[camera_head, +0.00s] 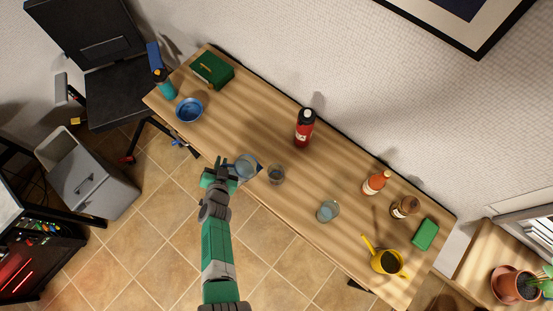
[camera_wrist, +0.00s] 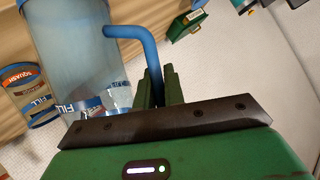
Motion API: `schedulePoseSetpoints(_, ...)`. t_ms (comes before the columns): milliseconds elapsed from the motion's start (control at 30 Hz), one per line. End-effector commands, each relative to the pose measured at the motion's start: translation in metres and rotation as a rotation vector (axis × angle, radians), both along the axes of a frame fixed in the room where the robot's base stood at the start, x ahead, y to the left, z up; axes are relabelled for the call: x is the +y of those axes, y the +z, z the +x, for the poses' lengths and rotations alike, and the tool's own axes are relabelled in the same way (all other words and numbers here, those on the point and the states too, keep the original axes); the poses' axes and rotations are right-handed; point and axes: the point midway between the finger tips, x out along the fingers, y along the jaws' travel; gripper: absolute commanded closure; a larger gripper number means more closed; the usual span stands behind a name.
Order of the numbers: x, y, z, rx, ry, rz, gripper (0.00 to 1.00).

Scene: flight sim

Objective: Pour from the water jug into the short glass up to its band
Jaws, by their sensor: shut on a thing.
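The clear water jug (camera_head: 246,166) is at the table's front edge in the head view. In the wrist view the jug (camera_wrist: 75,45) fills the upper left, with a blue handle (camera_wrist: 135,36). My gripper (camera_head: 219,172) is shut on that handle; its fingers (camera_wrist: 160,88) show beside it. Another clear glass (camera_head: 328,211) stands farther right. I cannot tell which is the short glass, or the water levels.
A red bottle (camera_head: 304,130) stands behind the glasses. An orange bottle (camera_head: 375,183), brown jar (camera_head: 404,207), yellow watering can (camera_head: 386,261) and green block (camera_head: 425,233) are at the right. A blue bowl (camera_head: 189,109) is at the left. The table between is mostly clear.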

Motion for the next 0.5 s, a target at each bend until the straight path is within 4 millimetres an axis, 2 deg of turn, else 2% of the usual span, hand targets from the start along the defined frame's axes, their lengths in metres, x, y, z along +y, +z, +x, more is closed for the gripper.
schedulePoseSetpoints(200,-0.013,0.005,0.000,-0.002,0.000,0.098,1.00)
schedulePoseSetpoints(500,-0.018,0.007,0.001,-0.003,-0.001,0.132,1.00)
